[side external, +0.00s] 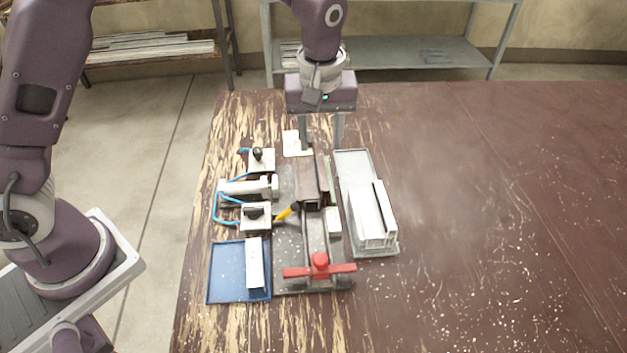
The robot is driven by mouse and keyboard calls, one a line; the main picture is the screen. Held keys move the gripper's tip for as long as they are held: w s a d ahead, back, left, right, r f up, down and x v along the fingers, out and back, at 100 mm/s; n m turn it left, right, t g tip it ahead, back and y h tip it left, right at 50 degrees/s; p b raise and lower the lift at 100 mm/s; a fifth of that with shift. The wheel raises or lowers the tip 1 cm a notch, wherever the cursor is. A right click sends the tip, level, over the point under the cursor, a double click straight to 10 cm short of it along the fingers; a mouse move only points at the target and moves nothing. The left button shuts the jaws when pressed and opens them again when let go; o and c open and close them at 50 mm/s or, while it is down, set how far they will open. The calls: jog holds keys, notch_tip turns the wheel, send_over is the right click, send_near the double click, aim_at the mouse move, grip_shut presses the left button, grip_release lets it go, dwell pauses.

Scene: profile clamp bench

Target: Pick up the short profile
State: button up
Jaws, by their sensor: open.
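My gripper (322,140) hangs at the back of the clamp fixture, fingers pointing down and apart, with nothing seen between them. Silver profiles (374,218) lie lengthwise in the grey tray (352,163), right of the fixture; they sit close together, so single lengths are hard to tell. A pale bar (254,263) lies in the blue tray (226,275) at the front left. I cannot tell for certain which piece is the short profile. My gripper is behind and left of the grey tray's profiles, touching none of them.
The clamp fixture has a brown block (308,186) and a red handle (320,264) at its front. Left of it stand white boxes with black knobs (256,213) and blue hoses. A yellow-handled tool (286,212) lies between. The bench (480,200) is clear on the right.

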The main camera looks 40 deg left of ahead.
aim_at(323, 169)
jog(key=f, duration=0.3)
jog(key=w+f, duration=0.1)
jog(key=f, duration=0.4)
jog(key=shift+w+a+f, duration=0.2)
jog(key=shift+w+f, duration=0.15)
grip_shut()
dwell(0.9)
